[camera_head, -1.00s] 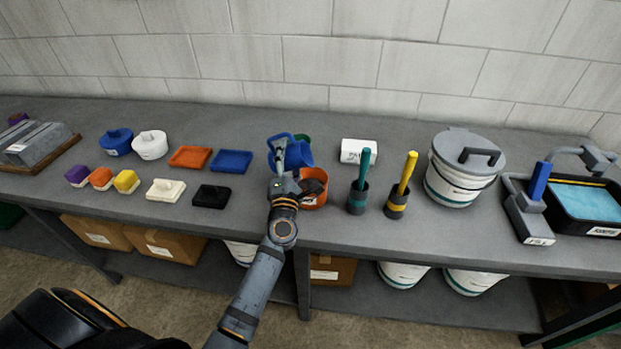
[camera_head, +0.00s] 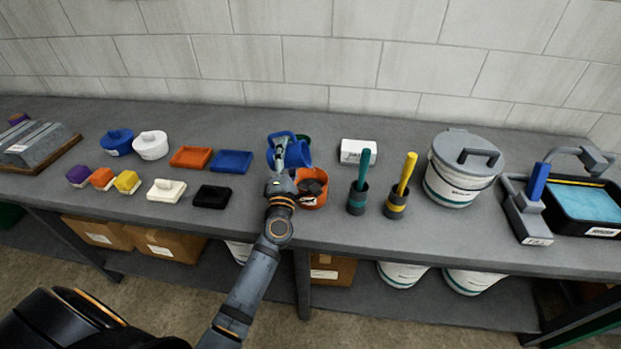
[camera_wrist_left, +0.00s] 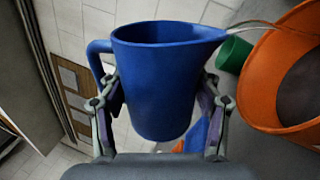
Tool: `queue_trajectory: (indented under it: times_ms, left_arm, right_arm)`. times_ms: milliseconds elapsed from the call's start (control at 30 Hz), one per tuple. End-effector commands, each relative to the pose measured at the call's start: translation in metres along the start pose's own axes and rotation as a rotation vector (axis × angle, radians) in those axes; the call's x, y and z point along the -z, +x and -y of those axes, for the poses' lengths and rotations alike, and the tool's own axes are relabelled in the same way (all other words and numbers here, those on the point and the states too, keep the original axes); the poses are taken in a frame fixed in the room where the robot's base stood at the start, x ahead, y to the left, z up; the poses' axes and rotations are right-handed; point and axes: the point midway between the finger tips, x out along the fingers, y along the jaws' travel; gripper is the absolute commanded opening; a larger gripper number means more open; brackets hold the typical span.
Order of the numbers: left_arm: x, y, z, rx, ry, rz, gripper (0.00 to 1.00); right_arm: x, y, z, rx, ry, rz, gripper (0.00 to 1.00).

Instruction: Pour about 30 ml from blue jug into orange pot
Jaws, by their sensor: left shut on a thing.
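The blue jug (camera_head: 299,152) is held above the counter, just behind and left of the orange pot (camera_head: 314,201). My left gripper (camera_head: 280,160) is shut on the jug. In the left wrist view, the fingers clasp both sides of the jug (camera_wrist_left: 158,85), with its handle at left and its spout at right towards the orange pot (camera_wrist_left: 258,95). A thin pale streak runs from the spout over the pot's rim and looks like a stream of liquid. The pot has a dark inside. The jug's liquid level is hidden. My right gripper is not in view.
A green item (camera_head: 304,140) stands close behind the jug. Teal-handled (camera_head: 358,199) and yellow-handled (camera_head: 397,205) tools in dark holders stand right of the pot. A white box (camera_head: 357,151) is behind them. Blue (camera_head: 231,161) and orange (camera_head: 190,157) trays lie to the left.

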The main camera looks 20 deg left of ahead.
Motion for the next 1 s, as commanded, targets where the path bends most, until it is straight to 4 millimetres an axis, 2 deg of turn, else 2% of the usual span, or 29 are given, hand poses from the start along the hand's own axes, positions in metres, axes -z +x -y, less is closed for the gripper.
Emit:
queue_trajectory:
  times_ms: [1000]
  left_arm:
    - [0.017, 0.003, -0.008, 0.000, 0.039, 0.011, 0.28]
  right_arm:
    - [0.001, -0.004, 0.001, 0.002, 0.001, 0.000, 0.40]
